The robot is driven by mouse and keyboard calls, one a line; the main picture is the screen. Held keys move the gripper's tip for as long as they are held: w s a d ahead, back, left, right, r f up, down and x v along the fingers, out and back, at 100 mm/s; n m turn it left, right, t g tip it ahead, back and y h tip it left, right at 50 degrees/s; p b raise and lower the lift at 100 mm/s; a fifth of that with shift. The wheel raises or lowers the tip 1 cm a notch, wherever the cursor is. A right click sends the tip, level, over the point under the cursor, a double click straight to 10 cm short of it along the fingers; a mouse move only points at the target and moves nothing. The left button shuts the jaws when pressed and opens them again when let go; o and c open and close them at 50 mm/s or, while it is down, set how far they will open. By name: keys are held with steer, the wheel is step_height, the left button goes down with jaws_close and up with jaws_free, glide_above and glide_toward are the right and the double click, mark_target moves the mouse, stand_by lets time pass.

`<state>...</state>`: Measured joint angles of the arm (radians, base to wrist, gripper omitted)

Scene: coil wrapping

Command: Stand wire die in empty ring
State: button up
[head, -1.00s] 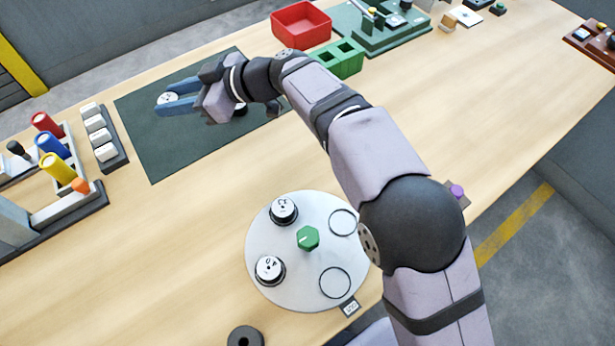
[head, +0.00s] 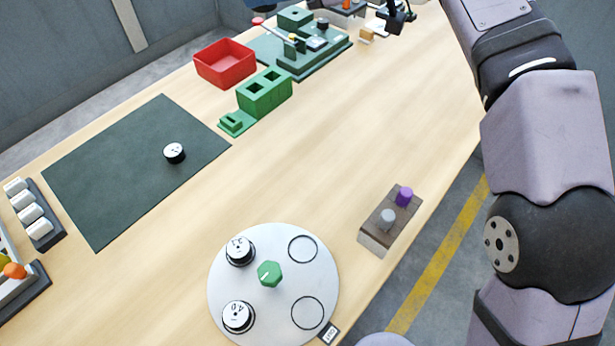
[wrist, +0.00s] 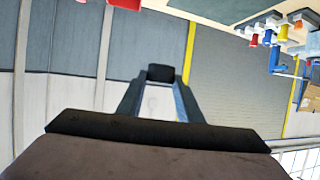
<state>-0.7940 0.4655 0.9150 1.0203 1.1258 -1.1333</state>
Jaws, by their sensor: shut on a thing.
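In the wrist view my gripper (wrist: 160,82) is shut on a small dark piece, the wire die (wrist: 160,73), held between the blue fingertips. My gripper and this die are outside the head view. The round pale plate (head: 262,320) carries two black dies with white marked tops, one at its upper left (head: 239,250) and one at its lower left (head: 237,317). Two empty rings show on its right side, an upper ring (head: 302,236) and a lower ring (head: 307,297). A green knob (head: 269,273) is at the plate's middle. Another die (head: 174,153) stands on the dark mat (head: 110,190).
A block with purple and grey pegs (head: 377,229) stands right of the plate. A green holder (head: 265,95), a red bin (head: 225,67) and a green fixture (head: 315,60) stand farther back. The table between mat, plate and pegs is clear.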

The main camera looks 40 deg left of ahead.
steer(key=w+d+r+m+t, duration=0.1)
steer(key=w+d, duration=0.2)
steer(key=d, duration=0.6)
steer(key=shift+w+d+m+t, duration=0.15)
steer(key=shift+d+m+t, duration=0.15)
steer(key=shift+d+t, duration=0.1)
steer(key=shift+t, duration=0.3)
steer(key=d+f, duration=0.1)
steer(key=d, duration=0.1)
steer(key=s+d+f, duration=0.1)
steer(key=d, duration=0.2)
steer(key=s+d+f, duration=0.1)
steer(key=d, duration=0.1)
steer(key=shift+d+f+b, duration=0.2)
steer(key=shift+f+b, duration=0.15)
steer(key=shift+b, duration=0.05)
steer(key=n+g+h, duration=0.4)
steer(key=n+g, duration=0.4)
steer(key=g, duration=0.1)
glide_above(319, 312)
steer(key=shift+f, duration=8.3)
step_height(319, 312, down, 5)
steer(key=b, duration=0.4)
steer(key=shift+f, duration=2.5)
steer(key=shift+f+b, duration=0.15)
steer(key=shift+b, duration=0.25)
